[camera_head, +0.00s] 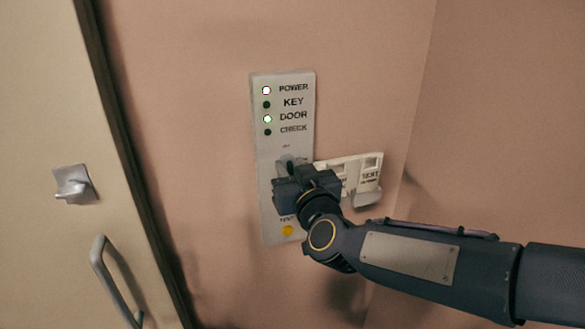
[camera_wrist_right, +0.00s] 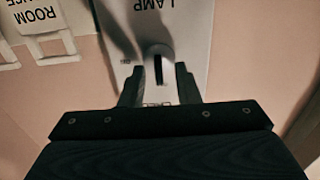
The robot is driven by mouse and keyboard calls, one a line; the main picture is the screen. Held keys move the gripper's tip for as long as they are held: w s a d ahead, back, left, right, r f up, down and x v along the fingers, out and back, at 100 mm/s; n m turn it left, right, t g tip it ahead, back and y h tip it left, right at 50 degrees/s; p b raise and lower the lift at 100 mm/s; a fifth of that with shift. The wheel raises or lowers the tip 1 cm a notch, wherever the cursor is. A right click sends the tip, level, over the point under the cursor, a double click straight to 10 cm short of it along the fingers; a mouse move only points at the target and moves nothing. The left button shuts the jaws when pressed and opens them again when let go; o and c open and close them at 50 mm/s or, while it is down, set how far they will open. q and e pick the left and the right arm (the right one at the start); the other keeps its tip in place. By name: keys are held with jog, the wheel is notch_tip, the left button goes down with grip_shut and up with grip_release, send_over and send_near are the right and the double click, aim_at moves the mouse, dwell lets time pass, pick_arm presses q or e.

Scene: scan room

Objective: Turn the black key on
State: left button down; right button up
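A grey control panel (camera_head: 265,150) with POWER, KEY, DOOR and CHECK lamps is on the wall. The POWER and DOOR lamps are lit; the KEY lamp (camera_head: 267,104) and the CHECK lamp are dark. My right gripper (camera_head: 289,166) is in front of the panel's middle and mostly hides the key there. In the right wrist view the black key (camera_wrist_right: 158,69) shows as a narrow upright shape on a round light mount. My right gripper's fingers (camera_wrist_right: 159,84) are open, one on each side of it, with visible gaps. My left gripper is out of view.
A yellow button (camera_head: 288,230) is low on the panel. White switch plates (camera_head: 362,169) are just right of it, partly behind my right arm. A door with a latch (camera_head: 73,184) and a handle (camera_head: 115,280) stands at the left. A wall corner is at the right.

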grip_shut()
jog(key=shift+d+m, duration=0.1)
jog(key=shift+m, duration=0.2)
jog(key=m+b, duration=0.2)
jog(key=shift+f+m, duration=0.15)
jog(key=shift+m, duration=0.15)
jog(key=shift+w+d+f+m+b, duration=0.1)
jog(key=shift+m+b, duration=1.05)
jog(key=shift+m, duration=1.3)
jog(key=shift+s+d+f+m+b, duration=0.1)
jog(key=shift+m+b, duration=1)
jog(key=shift+m, duration=1.3)
jog(key=shift+w+d+f+m+b, duration=0.1)
jog(key=shift+m+b, duration=1.05)
jog(key=shift+m, duration=1.3)
